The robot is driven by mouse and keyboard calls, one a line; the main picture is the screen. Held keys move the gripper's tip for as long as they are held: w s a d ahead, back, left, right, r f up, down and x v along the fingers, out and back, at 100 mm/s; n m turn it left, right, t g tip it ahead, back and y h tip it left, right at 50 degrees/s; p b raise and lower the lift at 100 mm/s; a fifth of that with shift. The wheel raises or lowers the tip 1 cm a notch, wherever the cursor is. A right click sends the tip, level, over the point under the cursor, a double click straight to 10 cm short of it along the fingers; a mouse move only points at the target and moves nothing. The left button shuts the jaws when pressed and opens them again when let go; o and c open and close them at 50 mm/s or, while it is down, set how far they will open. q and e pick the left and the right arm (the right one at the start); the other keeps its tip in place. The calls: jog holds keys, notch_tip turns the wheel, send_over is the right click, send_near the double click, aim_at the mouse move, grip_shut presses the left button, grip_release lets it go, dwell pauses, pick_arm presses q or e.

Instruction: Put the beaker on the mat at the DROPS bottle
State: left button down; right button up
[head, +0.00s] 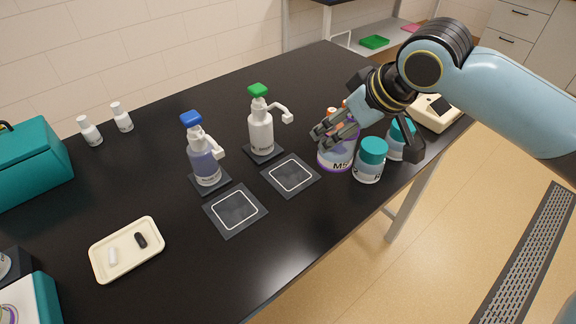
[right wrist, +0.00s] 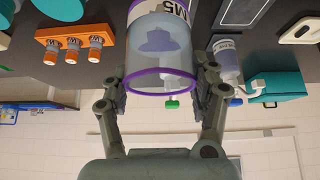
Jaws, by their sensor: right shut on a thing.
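My left gripper is not in view.
Two teal-lidded jars, one nearer (head: 370,160) and one behind (head: 397,145), stand close right of the beaker. A cream tray (head: 127,250) lies at front left. Two small white bottles stand at the back left. An orange rack (right wrist: 75,42) shows in the right wrist view.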

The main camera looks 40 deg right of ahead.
jog(key=shift+s+f, duration=0.15)
jog(key=shift+f, duration=0.05)
jog(key=shift+w+a+f+p, duration=0.2)
jog(key=shift+w+a+f, duration=0.35)
jog(key=shift+w+f, duration=1.3)
jog(key=shift+w+a+f+p, duration=0.15)
jog(key=shift+w+a+f, duration=0.35)
jog(key=shift+w+f, duration=1.3)
jog(key=shift+w+a+f+p, duration=0.2)
jog(key=shift+w+a+f, duration=0.35)
jog(key=shift+w+f, duration=1.25)
jog(key=shift+s+f, duration=0.1)
jog(key=shift+f, duration=0.05)
jog(key=o, duration=1.7)
jog(key=shift+c, duration=0.2)
